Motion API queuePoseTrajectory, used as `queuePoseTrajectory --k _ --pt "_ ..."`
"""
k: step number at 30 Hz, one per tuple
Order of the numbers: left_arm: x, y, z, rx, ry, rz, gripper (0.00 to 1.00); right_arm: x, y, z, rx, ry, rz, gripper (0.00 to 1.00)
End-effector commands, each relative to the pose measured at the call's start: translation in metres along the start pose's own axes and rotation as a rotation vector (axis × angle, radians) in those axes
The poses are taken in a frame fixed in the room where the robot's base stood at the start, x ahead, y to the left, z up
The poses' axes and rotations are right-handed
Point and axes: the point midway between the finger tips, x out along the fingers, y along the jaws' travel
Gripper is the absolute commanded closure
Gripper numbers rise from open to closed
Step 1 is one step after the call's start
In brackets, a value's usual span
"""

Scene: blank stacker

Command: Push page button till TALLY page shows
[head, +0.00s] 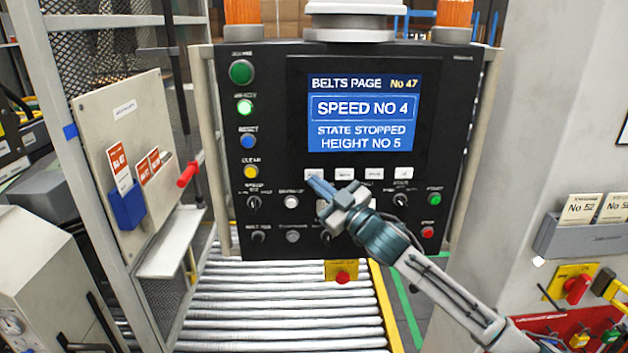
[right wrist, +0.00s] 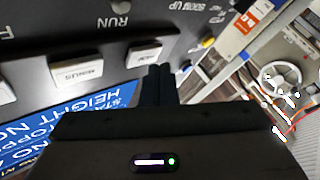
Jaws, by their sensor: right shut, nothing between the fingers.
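The black control panel (head: 270,150) faces me, with a lit blue screen (head: 364,113). The screen reads BELTS PAGE No 47, SPEED NO 4, STATE STOPPED, HEIGHT NO 5. A row of white buttons lies under it; the leftmost button (head: 314,173) has a label too small to read. My right gripper (head: 316,183) is shut and empty, its tips just below that button. In the right wrist view, the fingertips (right wrist: 158,72) are at the edge of the end white button (right wrist: 145,52); I cannot tell whether they touch. A button marked MINUS (right wrist: 78,74) is beside it. My left gripper is out of view.
Green, blue and yellow buttons line the panel's left side, including a yellow CLEAR button (head: 250,171). Knobs sit below the white row. A red button (head: 427,232) is at lower right. A roller conveyor (head: 280,305) runs below the panel.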

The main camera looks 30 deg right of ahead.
Motion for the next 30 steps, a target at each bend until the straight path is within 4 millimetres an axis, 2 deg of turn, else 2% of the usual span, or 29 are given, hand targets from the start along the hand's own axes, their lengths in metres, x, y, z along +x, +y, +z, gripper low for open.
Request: queuePoseTrajectory --k 12,21,30 --pt "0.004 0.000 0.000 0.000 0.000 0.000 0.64 -0.003 -0.002 -0.002 0.000 0.000 0.001 1.00" --pt "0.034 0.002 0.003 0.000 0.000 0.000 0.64 -0.022 -0.017 -0.011 -0.004 0.003 -0.001 1.00" --pt "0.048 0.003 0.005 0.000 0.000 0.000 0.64 -0.037 -0.027 -0.025 0.000 0.001 -0.001 1.00"
